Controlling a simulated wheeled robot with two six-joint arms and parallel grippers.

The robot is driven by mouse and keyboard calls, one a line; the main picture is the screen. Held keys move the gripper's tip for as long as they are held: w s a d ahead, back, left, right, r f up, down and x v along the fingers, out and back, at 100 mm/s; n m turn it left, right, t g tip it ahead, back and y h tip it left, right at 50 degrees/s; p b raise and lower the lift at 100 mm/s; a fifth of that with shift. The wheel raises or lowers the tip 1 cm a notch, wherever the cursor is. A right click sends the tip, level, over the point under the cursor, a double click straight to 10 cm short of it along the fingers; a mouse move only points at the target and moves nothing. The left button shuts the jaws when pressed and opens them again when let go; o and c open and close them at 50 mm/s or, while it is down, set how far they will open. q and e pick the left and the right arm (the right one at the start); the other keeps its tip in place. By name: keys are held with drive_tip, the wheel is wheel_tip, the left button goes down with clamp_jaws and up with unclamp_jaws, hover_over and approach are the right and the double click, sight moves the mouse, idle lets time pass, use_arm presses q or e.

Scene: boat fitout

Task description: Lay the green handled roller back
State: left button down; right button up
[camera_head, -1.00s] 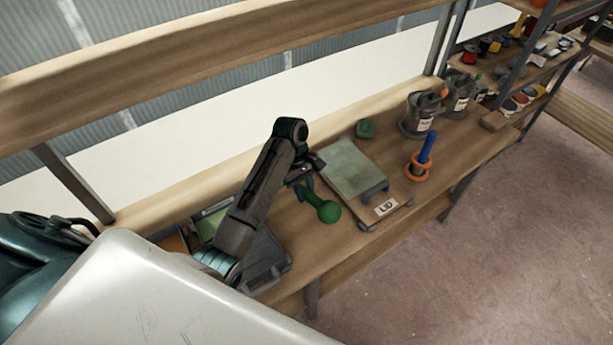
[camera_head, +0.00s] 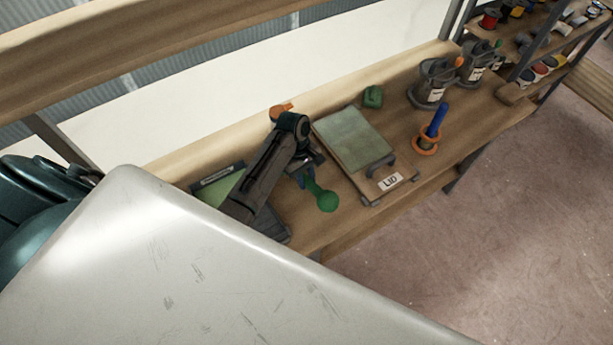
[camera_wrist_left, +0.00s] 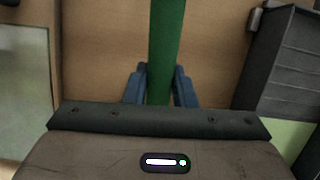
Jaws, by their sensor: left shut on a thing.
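The green handled roller (camera_head: 327,201) shows in the head view as a green shaft with a rounded green end. My left gripper (camera_head: 305,179) is shut on its shaft, above the wooden bench (camera_head: 352,227). In the left wrist view the green shaft (camera_wrist_left: 166,45) runs straight up between the blue fingers of my left gripper (camera_wrist_left: 160,85). The fingers and arm hide the rest of the roller. I cannot tell whether it touches the bench. My right gripper is in neither view.
A board marked LID (camera_head: 350,138) lies right of the roller. A dark grey tray (camera_wrist_left: 283,60) is on the other side, partly behind my arm. A blue-handled tool with an orange ring (camera_head: 432,135), labelled grey pots (camera_head: 433,85) and a small green block (camera_head: 373,97) stand farther along.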

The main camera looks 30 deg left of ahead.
use_arm(q)
drive_tip(key=c, duration=1.1)
unclamp_jaws()
drive_tip(key=shift+r, duration=0.25)
drive_tip(key=b+v, duration=0.2)
drive_tip(key=v, duration=0.5)
drive_tip(key=shift+w+a+r+b, duration=0.15)
drive_tip(key=shift+r+b, duration=0.05)
drive_tip(key=shift+b, duration=0.1)
drive_tip(key=p+v, duration=0.2)
drive_tip(key=v, duration=0.1)
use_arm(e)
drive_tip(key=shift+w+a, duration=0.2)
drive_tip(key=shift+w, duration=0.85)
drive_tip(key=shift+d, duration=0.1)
